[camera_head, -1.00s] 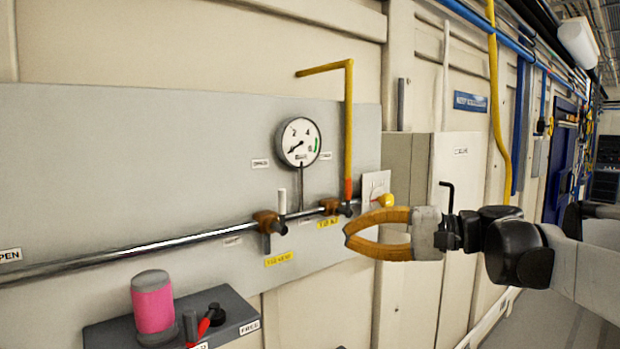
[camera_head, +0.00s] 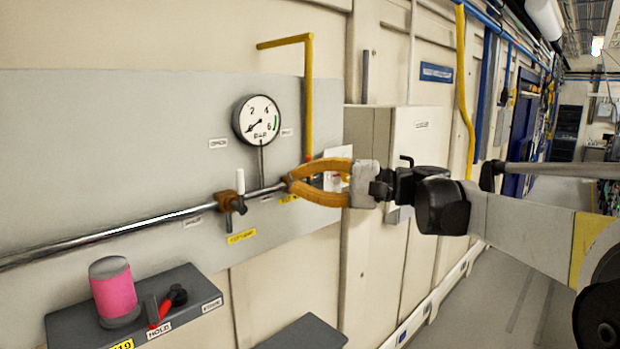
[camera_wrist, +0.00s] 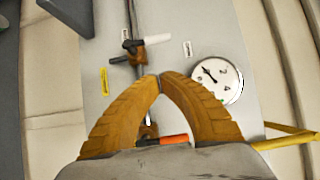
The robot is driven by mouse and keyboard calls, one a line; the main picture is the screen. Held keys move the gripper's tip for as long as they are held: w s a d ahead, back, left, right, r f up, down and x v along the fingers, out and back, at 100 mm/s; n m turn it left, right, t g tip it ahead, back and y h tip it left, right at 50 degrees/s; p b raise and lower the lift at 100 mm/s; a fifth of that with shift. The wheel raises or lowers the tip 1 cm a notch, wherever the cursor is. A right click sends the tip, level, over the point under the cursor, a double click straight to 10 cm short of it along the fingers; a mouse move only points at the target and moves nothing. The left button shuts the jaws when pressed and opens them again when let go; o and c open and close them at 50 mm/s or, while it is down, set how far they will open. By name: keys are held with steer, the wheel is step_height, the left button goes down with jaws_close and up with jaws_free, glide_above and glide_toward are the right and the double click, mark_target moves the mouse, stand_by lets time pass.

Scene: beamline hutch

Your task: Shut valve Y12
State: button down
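A grey panel (camera_head: 120,130) carries a metal pipe (camera_head: 130,238) with two brass valves. The left valve (camera_head: 228,200) has a white handle standing across the pipe; it also shows in the wrist view (camera_wrist: 135,50). The right valve is mostly behind my fingers; its orange-red handle (camera_wrist: 173,140) points across the pipe in the wrist view. Yellow tags (camera_head: 241,237) hang below the valves; I cannot read which is Y12. My gripper (camera_head: 290,180), with orange fingers, has its tips together and nothing visible between them. In the wrist view its tips (camera_wrist: 161,77) lie between the two valves.
A round gauge (camera_head: 257,119) is above the pipe, and a yellow pipe (camera_head: 308,100) rises beside the right valve. Below are a grey box (camera_head: 190,290) with a pink cylinder (camera_head: 115,292) and a red lever (camera_head: 160,312). A pale cabinet (camera_head: 400,150) stands right. Floor at right is clear.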

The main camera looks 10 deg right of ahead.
mark_target(240, 182)
steer(key=a+p, duration=0.1)
steer(key=a, duration=0.6)
steer(key=shift+a, duration=0.4)
